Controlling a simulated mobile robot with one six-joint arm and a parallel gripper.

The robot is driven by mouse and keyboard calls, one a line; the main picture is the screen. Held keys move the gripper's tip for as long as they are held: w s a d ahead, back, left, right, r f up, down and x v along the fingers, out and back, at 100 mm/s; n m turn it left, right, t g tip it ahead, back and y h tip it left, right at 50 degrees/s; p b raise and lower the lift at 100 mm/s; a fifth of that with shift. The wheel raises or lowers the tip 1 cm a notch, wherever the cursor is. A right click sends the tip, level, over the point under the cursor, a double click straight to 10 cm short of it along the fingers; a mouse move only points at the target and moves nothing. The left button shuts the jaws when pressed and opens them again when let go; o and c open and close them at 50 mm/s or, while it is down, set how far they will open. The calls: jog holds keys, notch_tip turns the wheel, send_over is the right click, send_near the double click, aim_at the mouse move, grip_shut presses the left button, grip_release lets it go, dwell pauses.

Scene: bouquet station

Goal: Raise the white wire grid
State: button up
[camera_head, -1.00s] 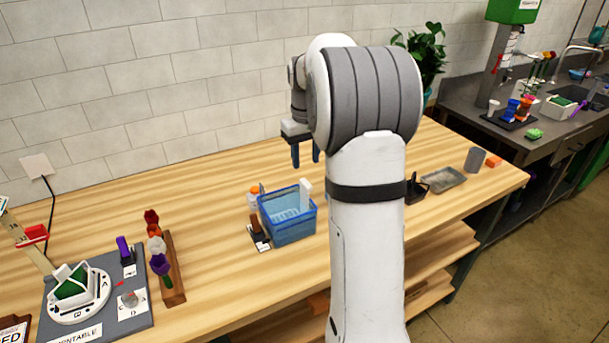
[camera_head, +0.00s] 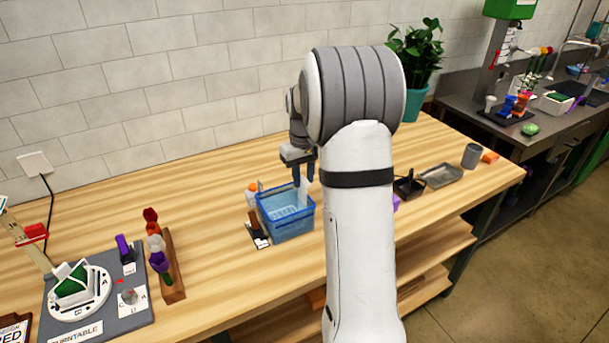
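A blue basket (camera_head: 290,228) stands on the wooden table near the centre. A pale, grid-like surface, likely the white wire grid (camera_head: 286,212), shows low inside it. A white upright tab (camera_head: 305,196) rises at the basket's right inner side. My gripper (camera_head: 304,180) points down just above the basket's rear right part. Its two dark fingers are apart, close to the top of the white tab. I cannot tell whether they touch it. My arm stands just right of the basket.
A brown-handled tool (camera_head: 254,228) and an orange-capped bottle (camera_head: 252,195) are left of the basket. A flower rack (camera_head: 172,268) and turntable (camera_head: 80,293) stand further left. A grey tray (camera_head: 441,176) and a potted plant (camera_head: 419,60) are right of my arm.

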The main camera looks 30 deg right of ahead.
grip_shut()
jog(key=shift+r, duration=0.1)
notch_tip(320, 180, up, 8)
jog(key=p, duration=0.4)
jog(key=shift+w, duration=0.1)
